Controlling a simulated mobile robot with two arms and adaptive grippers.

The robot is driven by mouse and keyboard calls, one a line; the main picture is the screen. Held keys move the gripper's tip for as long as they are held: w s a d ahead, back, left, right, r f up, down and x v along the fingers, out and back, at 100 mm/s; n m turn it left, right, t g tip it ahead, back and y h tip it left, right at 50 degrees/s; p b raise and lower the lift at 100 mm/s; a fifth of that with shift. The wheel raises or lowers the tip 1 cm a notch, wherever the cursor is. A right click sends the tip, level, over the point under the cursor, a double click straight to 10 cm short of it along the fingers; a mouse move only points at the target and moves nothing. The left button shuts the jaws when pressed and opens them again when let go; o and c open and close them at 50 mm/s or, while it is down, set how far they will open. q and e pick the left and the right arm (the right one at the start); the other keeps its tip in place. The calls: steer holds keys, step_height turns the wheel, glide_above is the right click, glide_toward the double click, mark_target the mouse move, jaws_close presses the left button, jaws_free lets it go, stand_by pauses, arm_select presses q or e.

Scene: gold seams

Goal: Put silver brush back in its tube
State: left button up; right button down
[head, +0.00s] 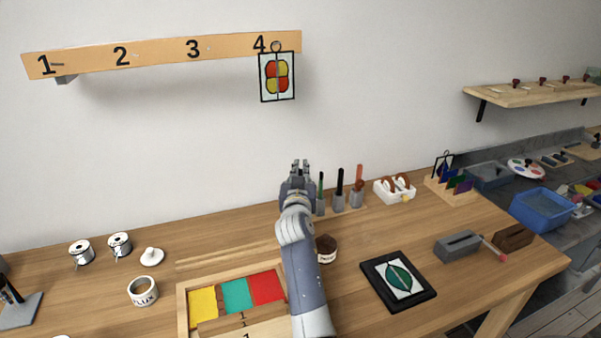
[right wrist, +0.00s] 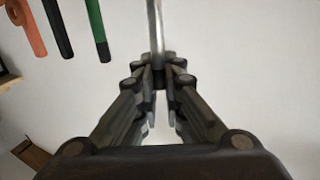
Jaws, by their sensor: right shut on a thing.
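My right gripper (head: 297,168) is raised above the back of the bench, in front of the wall. In the right wrist view its fingers (right wrist: 158,75) are shut on the thin silver brush (right wrist: 155,28), whose shaft runs up out of the frame. In the head view the brush cannot be made out behind the gripper. Just to the right stand brushes with a green handle (head: 321,184), a black handle (head: 340,181) and an orange handle (head: 359,175), each in a grey tube. Any tube further left is hidden by my right arm. My left gripper is not in view.
A dark jar (head: 326,249) stands close beside my right forearm. A white holder (head: 394,191) is right of the tubes. A framed leaf panel (head: 398,280) and a wooden tray (head: 183,310) with coloured pieces lie in front. A numbered rail (head: 160,53) hangs above.

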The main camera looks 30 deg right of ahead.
steer(key=shift+f+b, duration=1.2)
steer(key=c, duration=1.2)
jaws_free()
steer(key=shift+r+p, duration=2.8)
steer(key=shift+r, duration=0.75)
